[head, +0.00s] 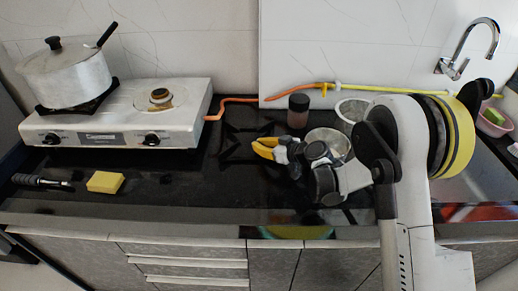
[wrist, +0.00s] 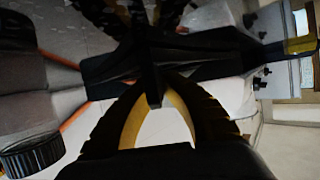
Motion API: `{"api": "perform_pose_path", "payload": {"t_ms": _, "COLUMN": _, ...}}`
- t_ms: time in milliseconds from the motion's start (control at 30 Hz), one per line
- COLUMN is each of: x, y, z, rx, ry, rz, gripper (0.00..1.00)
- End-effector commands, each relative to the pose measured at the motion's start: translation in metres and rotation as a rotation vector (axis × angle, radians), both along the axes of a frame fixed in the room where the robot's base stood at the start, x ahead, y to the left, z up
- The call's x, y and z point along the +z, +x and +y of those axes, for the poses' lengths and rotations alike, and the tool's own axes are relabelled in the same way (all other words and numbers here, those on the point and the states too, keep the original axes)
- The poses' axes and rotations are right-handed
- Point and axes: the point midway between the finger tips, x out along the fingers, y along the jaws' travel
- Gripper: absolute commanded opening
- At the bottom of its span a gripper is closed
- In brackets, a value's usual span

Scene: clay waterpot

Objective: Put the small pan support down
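The small pan support (head: 237,143) is a black frame with thin prongs, hard to make out against the black counter. It shows just left of my gripper (head: 262,149), right of the stove. In the wrist view its dark bars (wrist: 190,50) cross between the black-and-yellow fingers of my gripper (wrist: 148,62), which appear closed on it. I cannot tell whether it touches the counter. The white stove (head: 120,118) has a bare right burner (head: 158,98). Its left burner has a black support under a lidded pot (head: 66,76).
An orange-yellow hose (head: 300,91) runs along the wall to the stove. A dark jar (head: 298,111), a metal bowl (head: 328,141) and a grey container (head: 352,110) stand behind my arm. A yellow sponge (head: 105,182) and black-handled tool (head: 42,182) lie before the stove.

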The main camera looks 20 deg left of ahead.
Motion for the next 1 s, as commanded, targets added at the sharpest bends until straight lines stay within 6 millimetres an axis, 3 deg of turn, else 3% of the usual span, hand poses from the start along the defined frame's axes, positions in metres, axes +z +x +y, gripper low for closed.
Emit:
{"api": "perform_pose_path", "payload": {"t_ms": 300, "x": -0.001, "y": 0.0, "z": 0.0, "rx": 0.0, "ry": 0.001, "rz": 0.0, "gripper": 0.0}}
{"api": "perform_pose_path", "payload": {"t_ms": 400, "x": -0.001, "y": 0.0, "z": 0.0, "rx": 0.0, "ry": 0.0, "rz": 0.0, "gripper": 0.27}}
{"api": "perform_pose_path", "payload": {"t_ms": 733, "x": 0.001, "y": 0.0, "z": -0.001, "rx": 0.0, "ry": 0.0, "rz": 0.0, "gripper": 0.27}}
{"api": "perform_pose_path", "payload": {"t_ms": 1000, "x": 0.022, "y": -0.019, "z": -0.04, "rx": -0.004, "ry": 0.0, "rz": 0.0, "gripper": 0.27}}
